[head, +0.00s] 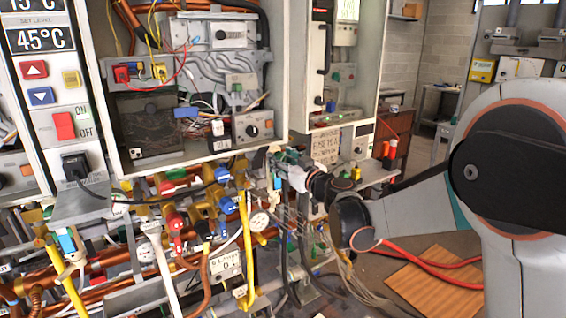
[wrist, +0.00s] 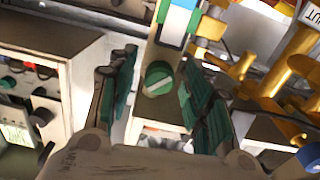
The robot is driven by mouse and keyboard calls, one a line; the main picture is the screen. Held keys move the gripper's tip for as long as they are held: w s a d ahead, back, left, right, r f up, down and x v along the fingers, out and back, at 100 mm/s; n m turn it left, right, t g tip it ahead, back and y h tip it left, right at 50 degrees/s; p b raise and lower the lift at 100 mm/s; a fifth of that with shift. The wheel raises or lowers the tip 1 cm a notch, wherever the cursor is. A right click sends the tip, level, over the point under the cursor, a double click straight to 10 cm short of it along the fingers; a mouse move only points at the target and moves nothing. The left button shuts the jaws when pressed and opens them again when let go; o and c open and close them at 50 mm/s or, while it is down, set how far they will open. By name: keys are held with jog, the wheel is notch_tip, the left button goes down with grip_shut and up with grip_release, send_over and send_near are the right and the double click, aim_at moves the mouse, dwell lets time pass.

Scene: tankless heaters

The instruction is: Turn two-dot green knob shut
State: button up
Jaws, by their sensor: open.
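My gripper (wrist: 159,64) is open, with a green-padded finger on each side of the knob in the picture. Neither finger visibly touches it, and I cannot tell how far off it is. In the head view my gripper (head: 283,160) is at the right end of the pipework, below the open cabinets. I cannot pick out this knob there.
Brass fittings (wrist: 300,65) and a white-and-green part (wrist: 177,22) are close to the fingers in the wrist view. In the head view, red and blue valves, copper pipes and gauges (head: 259,221) crowd the left. A wooden board (head: 440,285) lies on the floor at right.

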jog(key=shift+c, duration=0.2)
jog(key=c, duration=1)
jog(key=m+p, duration=0.1)
jog(key=m, duration=0.3)
jog(key=shift+m, duration=2.4)
jog(key=shift+p, duration=0.3)
jog(key=o, duration=1)
